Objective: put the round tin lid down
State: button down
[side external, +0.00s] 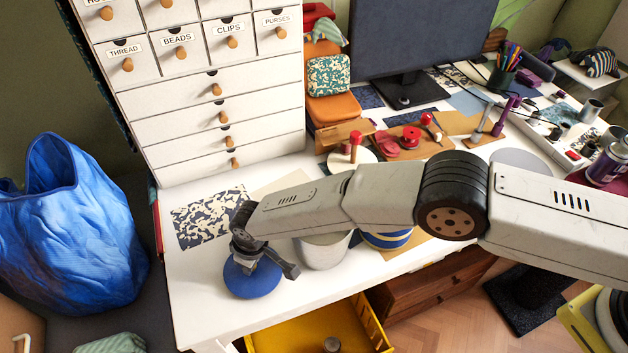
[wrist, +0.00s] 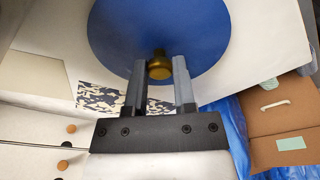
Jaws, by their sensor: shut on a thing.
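The round tin lid is a blue disc (side external: 252,281) with a brass knob (wrist: 159,69). My gripper (side external: 256,259) is above the lid and shut on its knob. The wrist view shows the knob between my fingertips (wrist: 160,66) and the wide blue face of the lid (wrist: 150,25) beyond them. The lid looks roughly level over the front left part of the white table (side external: 200,290). I cannot tell whether it touches the tabletop.
A pale round tin (side external: 324,252) and a blue-striped tin (side external: 388,239) stand to the right, partly behind my arm. A patterned sheet (side external: 207,216) lies behind the lid, before the drawer cabinet (side external: 190,120). A yellow drawer (side external: 310,330) is open below the front edge. A blue bag (side external: 65,230) is left.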

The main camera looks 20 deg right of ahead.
aim_at(261, 272)
jog(key=shift+c, duration=2.2)
grip_release()
jog(key=shift+f, duration=0.1)
jog(key=shift+r, duration=0.2)
notch_tip(261, 272, up, 12)
jog(key=s+d, duration=0.1)
jog(key=shift+s+d, duration=0.15)
jog(key=shift+f, duration=0.1)
